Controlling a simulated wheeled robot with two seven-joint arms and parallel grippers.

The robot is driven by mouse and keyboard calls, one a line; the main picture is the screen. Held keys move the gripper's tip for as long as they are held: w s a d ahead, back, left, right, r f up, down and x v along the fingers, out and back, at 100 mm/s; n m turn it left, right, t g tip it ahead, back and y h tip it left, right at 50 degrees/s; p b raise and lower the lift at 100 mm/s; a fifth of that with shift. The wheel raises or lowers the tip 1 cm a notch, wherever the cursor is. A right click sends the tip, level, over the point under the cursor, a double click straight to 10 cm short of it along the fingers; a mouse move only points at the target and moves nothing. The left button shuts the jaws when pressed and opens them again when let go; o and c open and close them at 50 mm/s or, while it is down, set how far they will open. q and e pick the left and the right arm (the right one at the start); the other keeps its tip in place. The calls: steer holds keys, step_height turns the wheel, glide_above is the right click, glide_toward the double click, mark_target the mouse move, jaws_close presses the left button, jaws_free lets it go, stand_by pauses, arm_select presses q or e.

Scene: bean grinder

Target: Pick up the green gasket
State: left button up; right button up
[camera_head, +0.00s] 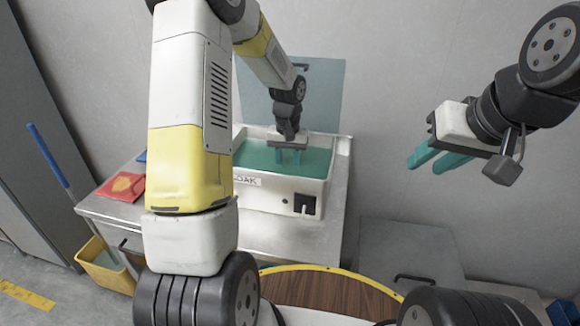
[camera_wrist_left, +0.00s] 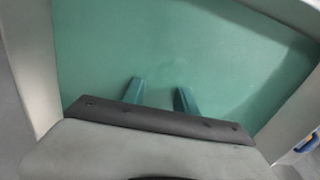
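I cannot make out a green gasket in either view. A white soak tank (camera_head: 320,185) with green liquid (camera_head: 258,154) stands on a metal bench. The liquid also fills most of the left wrist view (camera_wrist_left: 190,45). My left gripper (camera_head: 289,157) points down into the tank, with its teal fingertips at or in the liquid. In the left wrist view its fingers (camera_wrist_left: 160,92) stand apart with nothing seen between them. My right gripper (camera_head: 430,163) is in the air right of the tank, its two teal fingers apart and empty.
A blue-grey panel (camera_head: 325,95) stands upright behind the tank. A red item (camera_head: 120,187) lies on the metal bench (camera_head: 300,235) at left. A yellow bucket (camera_head: 103,268) with a blue handle (camera_head: 47,155) stands on the floor. A round wooden top (camera_head: 330,290) is in front.

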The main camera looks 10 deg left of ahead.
arm_select(q)
steer(key=shift+f, duration=1.45)
jaws_close()
